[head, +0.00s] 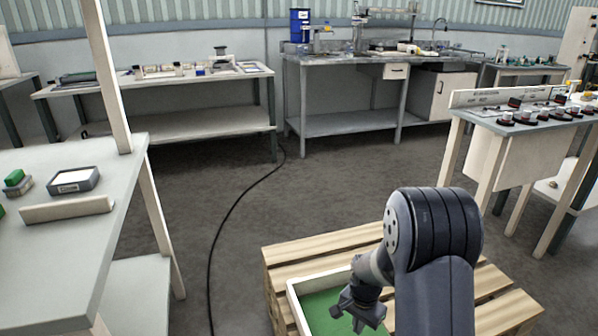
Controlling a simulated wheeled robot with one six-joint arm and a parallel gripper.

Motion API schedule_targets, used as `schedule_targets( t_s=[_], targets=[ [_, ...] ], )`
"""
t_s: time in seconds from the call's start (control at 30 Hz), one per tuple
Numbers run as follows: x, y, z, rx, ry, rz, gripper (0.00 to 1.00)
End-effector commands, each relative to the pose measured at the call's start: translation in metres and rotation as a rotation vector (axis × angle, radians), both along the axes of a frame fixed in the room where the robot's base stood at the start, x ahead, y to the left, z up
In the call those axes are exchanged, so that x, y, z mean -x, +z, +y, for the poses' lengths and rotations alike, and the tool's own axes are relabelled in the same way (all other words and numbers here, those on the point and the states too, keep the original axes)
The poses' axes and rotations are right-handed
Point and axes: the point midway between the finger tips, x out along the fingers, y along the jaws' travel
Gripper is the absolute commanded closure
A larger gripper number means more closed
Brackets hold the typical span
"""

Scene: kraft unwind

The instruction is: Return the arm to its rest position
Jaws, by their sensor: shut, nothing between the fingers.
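My arm rises at the bottom right of the head view, with its dark, rounded elbow uppermost and the wrist bent down to the left. My gripper (357,312) is shut and empty. It hangs in front of a white-rimmed tray (292,293) with a green floor. I cannot tell how far the fingers are above the tray. My arm hides the tray's right side, and the picture's lower edge cuts off its near part.
The tray lies on a wooden pallet (490,287). A table (100,240) with small boxes stands at left. A bench (462,118) with several knobs stands at right. Workbenches line the back wall. A black cable (228,215) crosses the open floor.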

Motion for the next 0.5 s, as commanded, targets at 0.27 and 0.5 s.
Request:
schedule_targets(
  t_s=[0.27, 0.5],
  targets=[
    [-0.001, -0.027, 0.001, 0.001, 0.003, -0.002, 1.0],
    [-0.001, -0.033, 0.001, 0.0, 0.003, -0.003, 1.0]
  ],
)
